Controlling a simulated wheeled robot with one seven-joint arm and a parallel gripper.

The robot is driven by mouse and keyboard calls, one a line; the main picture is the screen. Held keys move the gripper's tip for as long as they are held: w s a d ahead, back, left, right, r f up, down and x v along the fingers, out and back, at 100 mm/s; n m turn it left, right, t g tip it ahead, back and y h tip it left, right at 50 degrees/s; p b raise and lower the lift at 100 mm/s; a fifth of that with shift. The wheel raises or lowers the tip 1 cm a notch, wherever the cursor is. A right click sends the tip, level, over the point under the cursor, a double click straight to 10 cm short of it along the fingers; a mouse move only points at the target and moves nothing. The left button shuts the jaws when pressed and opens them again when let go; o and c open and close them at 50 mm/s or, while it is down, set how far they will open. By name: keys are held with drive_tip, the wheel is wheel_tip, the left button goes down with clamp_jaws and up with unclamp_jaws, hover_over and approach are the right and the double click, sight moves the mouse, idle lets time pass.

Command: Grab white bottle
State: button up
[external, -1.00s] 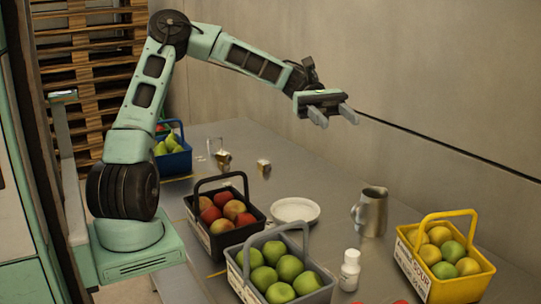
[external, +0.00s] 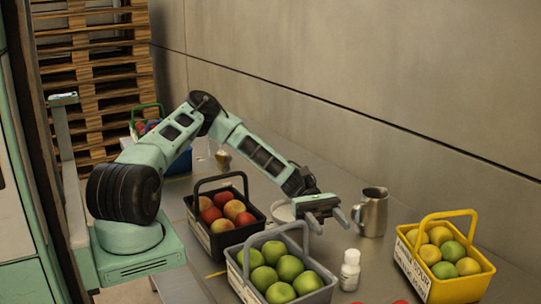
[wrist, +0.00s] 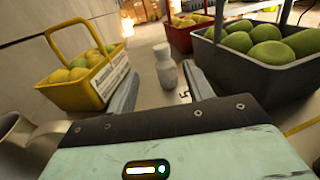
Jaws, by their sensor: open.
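The white bottle (external: 350,270) stands upright on the grey table, between the grey basket of green apples and the yellow basket. My gripper (external: 333,221) is above the table, behind and a little left of the bottle in the external view, apart from it. Its jaws are open and empty. In the wrist view the bottle (wrist: 165,71) stands ahead, beyond the gap between my two fingers (wrist: 160,95). Nothing hides the bottle there.
A grey basket (external: 308,290) of green apples stands left of the bottle, a yellow basket (external: 412,268) of fruit to its right. A metal pitcher (external: 372,213) is just right of my gripper. A black basket (external: 222,243) stands further left.

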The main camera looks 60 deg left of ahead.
sight(352, 260)
drive_tip(key=shift+f, duration=0.75)
drive_tip(key=shift+s+d+f, duration=0.1)
drive_tip(key=shift+d+f, duration=0.05)
drive_tip(key=shift+d, duration=0.2)
drive_tip(key=p+x, duration=0.3)
drive_tip(key=x, duration=0.8)
drive_tip(key=shift+s+d, duration=0.1)
drive_tip(key=shift+s, duration=0.1)
clamp_jaws()
